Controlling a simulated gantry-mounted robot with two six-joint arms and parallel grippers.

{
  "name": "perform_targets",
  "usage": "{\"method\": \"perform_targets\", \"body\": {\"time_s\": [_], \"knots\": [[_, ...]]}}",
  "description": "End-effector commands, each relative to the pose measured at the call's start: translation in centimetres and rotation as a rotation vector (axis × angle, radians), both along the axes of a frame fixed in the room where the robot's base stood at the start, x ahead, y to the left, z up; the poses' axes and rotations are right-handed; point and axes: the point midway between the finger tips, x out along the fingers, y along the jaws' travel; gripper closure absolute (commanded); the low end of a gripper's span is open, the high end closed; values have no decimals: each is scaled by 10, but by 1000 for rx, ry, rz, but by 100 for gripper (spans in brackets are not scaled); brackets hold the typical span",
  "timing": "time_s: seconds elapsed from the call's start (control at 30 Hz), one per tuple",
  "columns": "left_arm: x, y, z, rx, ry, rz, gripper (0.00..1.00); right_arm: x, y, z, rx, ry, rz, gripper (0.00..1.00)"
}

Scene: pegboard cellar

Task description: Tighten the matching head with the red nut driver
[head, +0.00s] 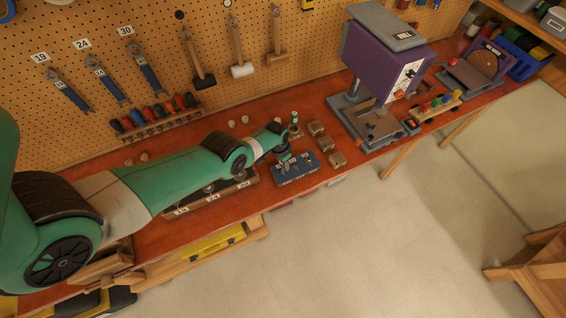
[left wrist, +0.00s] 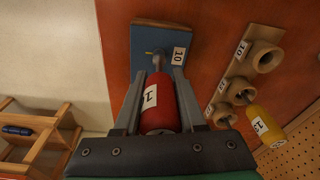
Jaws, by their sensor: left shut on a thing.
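My left gripper (left wrist: 158,78) is shut on the red nut driver (left wrist: 158,112), with its fingers on both sides of the red handle. A white label shows on the handle, only partly legible. The driver's metal shaft points at a blue block (left wrist: 145,40) with a label reading 10. Its tip is at or just over a head on the block; I cannot tell whether it is seated. In the head view, my left gripper (head: 284,156) is over the blue block (head: 296,176), which carries several small labelled heads. My right gripper is out of view.
A wooden holder (left wrist: 238,85) with round sockets stands beside the block, with a yellow driver (left wrist: 265,127) in it. Small brown blocks (head: 326,143) lie right of the blue block. A purple machine (head: 380,62) stands farther right. The bench's front edge is close to the block.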

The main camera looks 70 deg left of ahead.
Motion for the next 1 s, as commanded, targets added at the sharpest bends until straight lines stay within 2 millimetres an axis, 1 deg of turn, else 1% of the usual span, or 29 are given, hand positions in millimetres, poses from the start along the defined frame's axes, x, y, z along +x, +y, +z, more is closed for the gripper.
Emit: {"method": "perform_targets", "body": {"time_s": [0.13, 0.33, 0.57, 0.67, 1.0], "knots": [[-1, 0, -2, 1, 0, -56, 100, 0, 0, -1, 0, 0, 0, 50], [-1, 0, -1, 1, -1, 8, 100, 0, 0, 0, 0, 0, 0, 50], [-1, 0, -1, 1, 0, 13, 100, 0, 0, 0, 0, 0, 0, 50], [0, 0, 4, 0, 0, 13, 100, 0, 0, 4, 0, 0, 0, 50], [0, 0, 29, 0, 0, 13, 100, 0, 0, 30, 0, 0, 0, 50]]}}
